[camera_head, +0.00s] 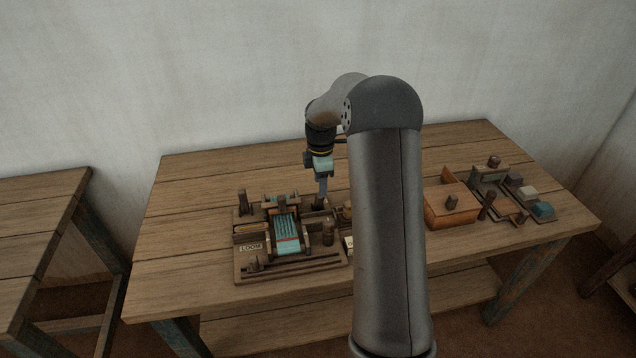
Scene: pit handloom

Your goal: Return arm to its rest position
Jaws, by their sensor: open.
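My gripper (321,186) points down from my bent arm, over the right back part of the small wooden loom (290,268). Its fingers look narrow from this side, and the gap between them is hard to see. I see nothing held in it. The fingertips are close to a dark peg at the loom's right side; I cannot tell whether they touch. My arm hides the table just right of the loom.
The loom stands on a wooden table (190,220). To the right are an orange-brown wooden box (450,213) and a tray (545,219) with several small blocks. A second table (35,215) stands at the left. The table's left end is clear, and a pale wall rises behind.

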